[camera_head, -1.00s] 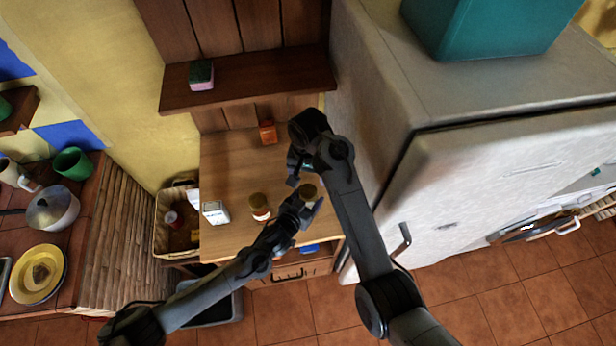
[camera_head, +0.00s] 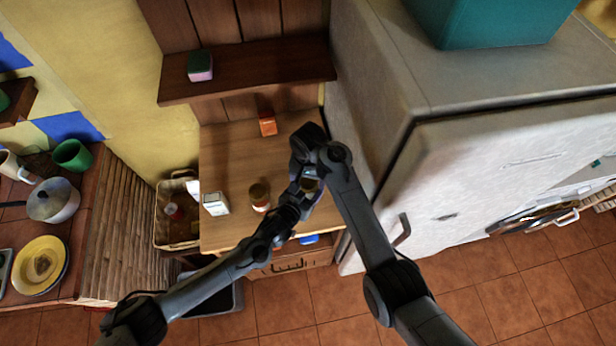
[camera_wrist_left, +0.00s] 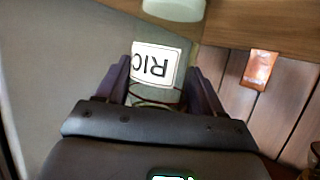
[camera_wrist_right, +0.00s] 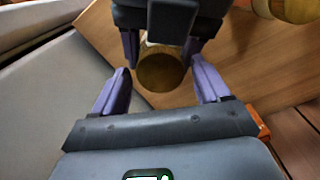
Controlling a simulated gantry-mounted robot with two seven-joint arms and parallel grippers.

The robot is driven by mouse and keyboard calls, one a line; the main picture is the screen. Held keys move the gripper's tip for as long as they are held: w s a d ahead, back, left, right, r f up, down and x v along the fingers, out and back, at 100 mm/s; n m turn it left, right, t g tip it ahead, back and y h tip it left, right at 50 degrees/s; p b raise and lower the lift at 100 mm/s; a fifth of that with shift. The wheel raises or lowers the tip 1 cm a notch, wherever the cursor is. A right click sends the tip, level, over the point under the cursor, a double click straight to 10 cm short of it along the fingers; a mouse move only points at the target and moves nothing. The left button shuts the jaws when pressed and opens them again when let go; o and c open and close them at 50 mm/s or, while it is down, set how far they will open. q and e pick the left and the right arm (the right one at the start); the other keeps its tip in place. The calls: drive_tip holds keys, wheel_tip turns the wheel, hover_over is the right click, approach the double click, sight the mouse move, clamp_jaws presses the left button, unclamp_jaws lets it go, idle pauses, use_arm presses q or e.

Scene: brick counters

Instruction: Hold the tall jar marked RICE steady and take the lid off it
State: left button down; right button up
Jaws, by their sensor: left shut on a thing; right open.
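The tall RICE jar (camera_wrist_left: 155,66) stands at the right side of the wooden counter, its label upside down in the left wrist view. My left gripper (camera_wrist_left: 158,82) is shut on the jar's body, one finger on each side. In the head view the arms hide most of the jar (camera_head: 309,186).
A second brown-lidded jar (camera_head: 260,197) stands left of the held jar, with a white box (camera_head: 215,204) further left. A small orange box (camera_head: 267,127) is at the back. A fridge (camera_head: 490,190) stands close on the right. The counter's back left is clear.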

drive_tip(key=c, duration=1)
drive_tip(key=n, duration=0.3)
drive_tip(key=shift+c, duration=0.3)
drive_tip(key=o, duration=1.2)
drive_tip(key=shift+c, duration=0.2)
drive_tip(key=shift+r, duration=0.15)
